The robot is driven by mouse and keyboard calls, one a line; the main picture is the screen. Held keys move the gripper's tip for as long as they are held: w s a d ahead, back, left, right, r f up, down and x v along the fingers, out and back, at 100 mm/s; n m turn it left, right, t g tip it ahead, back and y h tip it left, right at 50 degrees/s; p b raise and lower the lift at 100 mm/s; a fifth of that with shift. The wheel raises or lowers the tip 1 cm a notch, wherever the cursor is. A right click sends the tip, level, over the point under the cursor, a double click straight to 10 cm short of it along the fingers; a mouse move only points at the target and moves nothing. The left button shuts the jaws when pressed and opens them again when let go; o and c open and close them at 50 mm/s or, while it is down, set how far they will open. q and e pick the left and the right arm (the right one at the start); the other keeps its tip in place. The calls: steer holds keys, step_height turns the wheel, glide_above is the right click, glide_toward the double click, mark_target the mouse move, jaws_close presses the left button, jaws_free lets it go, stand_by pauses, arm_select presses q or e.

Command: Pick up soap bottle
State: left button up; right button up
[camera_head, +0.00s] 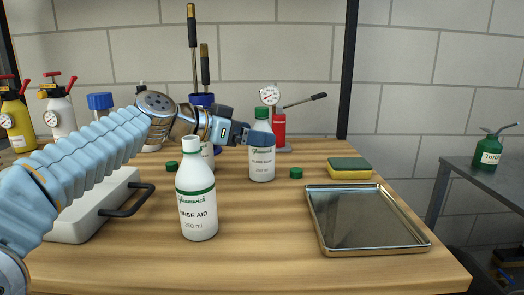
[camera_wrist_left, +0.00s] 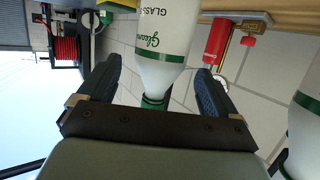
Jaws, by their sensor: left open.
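The soap bottle (camera_head: 262,160) is white with a green stripe and green cap. It stands upright on the table, right of my left gripper (camera_head: 243,133), its label small and partly readable. In the left wrist view, the bottle (camera_wrist_left: 168,45) appears inverted, with its shoulder and neck between the two spread fingers of my left gripper (camera_wrist_left: 160,85). Gaps show on both sides of the neck, so the gripper is open around it, not clamped. In the head view, one dark finger covers part of the bottle's upper body. My right gripper is not in view.
A rinse aid bottle (camera_head: 197,210) stands in front, left of the soap bottle. A metal tray (camera_head: 420,240), a sponge (camera_head: 349,170) and a green cap (camera_head: 296,172) lie to the right. A red device with a gauge (camera_head: 279,130) stands behind.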

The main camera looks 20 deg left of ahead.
arm_select(q)
steer(key=p+x, duration=0.1)
steer(key=x, duration=0.4)
steer(key=shift+f, duration=0.2)
steer(key=shift+r, duration=0.1)
steer(key=c, duration=1.4)
